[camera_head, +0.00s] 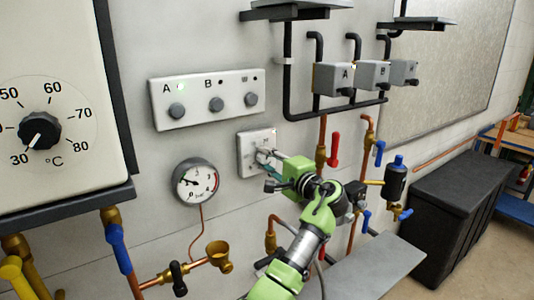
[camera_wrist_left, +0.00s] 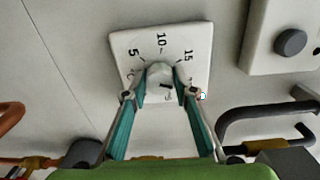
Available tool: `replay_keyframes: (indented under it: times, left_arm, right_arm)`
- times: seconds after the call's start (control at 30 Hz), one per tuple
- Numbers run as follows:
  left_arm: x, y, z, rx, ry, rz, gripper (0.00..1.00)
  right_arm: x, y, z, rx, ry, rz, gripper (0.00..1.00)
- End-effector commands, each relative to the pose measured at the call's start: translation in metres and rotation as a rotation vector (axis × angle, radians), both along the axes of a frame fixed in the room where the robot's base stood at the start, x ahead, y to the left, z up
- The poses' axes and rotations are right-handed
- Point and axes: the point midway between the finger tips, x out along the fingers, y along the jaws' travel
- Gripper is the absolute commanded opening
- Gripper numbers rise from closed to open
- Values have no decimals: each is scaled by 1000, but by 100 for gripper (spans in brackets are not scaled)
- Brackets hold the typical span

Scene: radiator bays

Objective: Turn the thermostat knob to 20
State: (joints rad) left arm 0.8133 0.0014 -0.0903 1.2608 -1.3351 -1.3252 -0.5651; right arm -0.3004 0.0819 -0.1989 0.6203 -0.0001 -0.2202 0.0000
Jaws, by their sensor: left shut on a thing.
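The thermostat is a white square plate (camera_head: 247,161) on the wall, right of the pressure gauge. In the left wrist view the plate (camera_wrist_left: 130,48) shows the figures 5, 10 and 15 around a pale knob (camera_wrist_left: 160,70). My left gripper (camera_head: 265,157) reaches the plate from the lower right. In the left wrist view its teal fingers (camera_wrist_left: 161,88) are shut on the knob, one on each side. A short dark mark shows on the knob, but I cannot tell which figure it points to. The figure 20 is not readable here. My right gripper is not in view.
A control panel (camera_head: 207,98) with several grey knobs is above the thermostat. A round pressure gauge (camera_head: 195,184) is close on its left. Pipes with a red valve lever (camera_head: 334,150) run close on the right. A boiler dial (camera_head: 40,131) is at far left, a black chest (camera_head: 459,190) at right.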

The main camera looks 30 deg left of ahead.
Motion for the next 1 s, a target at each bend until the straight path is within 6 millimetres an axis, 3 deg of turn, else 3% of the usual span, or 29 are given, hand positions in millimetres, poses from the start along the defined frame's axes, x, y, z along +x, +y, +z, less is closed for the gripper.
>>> replay_keyframes:
  times: [0.23, 0.8, 0.83, 0.87, 1.0]
  left_arm:
    - [0, 1, 4, 38, 77, 0, 4]
    - [0, 1, 4, 50, 101, 0, 4]
    - [0, 1, 4, 50, 101, 1, 34]
    - [0, 1, 4, 49, 102, 1, 41]
    - [0, 1, 2, 48, 104, 1, 43]
  right_arm:
    - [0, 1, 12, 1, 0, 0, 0]
    - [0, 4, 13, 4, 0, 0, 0]
    - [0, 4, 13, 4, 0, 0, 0]
    - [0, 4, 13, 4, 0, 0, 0]
    - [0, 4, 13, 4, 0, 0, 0]
